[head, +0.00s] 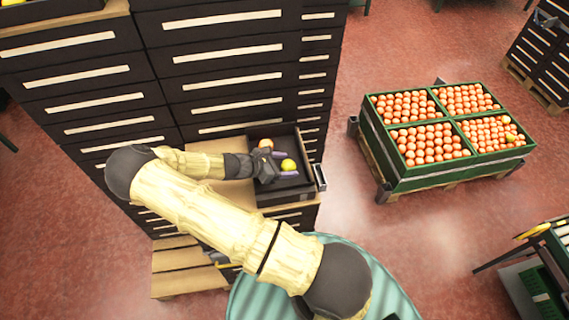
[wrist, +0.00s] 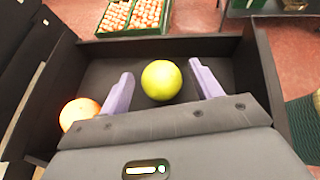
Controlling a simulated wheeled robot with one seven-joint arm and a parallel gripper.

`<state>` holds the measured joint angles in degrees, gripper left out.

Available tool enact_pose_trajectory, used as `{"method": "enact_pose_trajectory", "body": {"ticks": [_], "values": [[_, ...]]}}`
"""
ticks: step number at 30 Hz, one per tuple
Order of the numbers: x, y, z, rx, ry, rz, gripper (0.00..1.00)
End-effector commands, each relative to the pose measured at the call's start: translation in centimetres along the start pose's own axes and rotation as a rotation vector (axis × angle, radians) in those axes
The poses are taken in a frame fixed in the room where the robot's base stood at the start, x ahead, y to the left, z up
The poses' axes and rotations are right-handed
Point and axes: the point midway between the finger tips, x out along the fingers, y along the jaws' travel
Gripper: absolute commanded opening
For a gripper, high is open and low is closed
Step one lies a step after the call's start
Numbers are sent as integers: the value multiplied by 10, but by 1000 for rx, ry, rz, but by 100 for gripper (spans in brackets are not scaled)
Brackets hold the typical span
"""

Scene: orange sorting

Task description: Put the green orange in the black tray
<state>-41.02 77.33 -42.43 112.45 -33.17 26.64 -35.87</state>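The green orange (wrist: 161,80) is yellow-green and lies inside the black tray (wrist: 262,75), on its floor as far as I can tell. It also shows in the head view (head: 288,165). My gripper (wrist: 160,86) is open, with its two lilac fingers on either side of the green orange and visible gaps to it. In the head view my gripper (head: 280,176) reaches into the black tray (head: 304,150). An ordinary orange (wrist: 80,115) lies in the tray to the left of my gripper, partly hidden by it. It also shows in the head view (head: 266,144).
The tray stands on a wooden ledge (head: 212,147) against tall stacks of dark crates (head: 215,60). A green bin (head: 400,182) with several compartments of oranges stands on the floor to the right. Open red floor (head: 430,250) lies between.

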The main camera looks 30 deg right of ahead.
Motion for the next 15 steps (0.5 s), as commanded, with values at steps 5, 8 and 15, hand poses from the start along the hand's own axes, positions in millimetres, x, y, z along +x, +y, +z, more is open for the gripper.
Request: {"method": "enact_pose_trajectory", "body": {"ticks": [5, 8, 15], "values": [[0, 0, 1, 1, -1, 0, 67], [-1, 0, 1, 1, -1, 1, 67], [-13, 1, -1, 1, 0, 3, 67]]}}
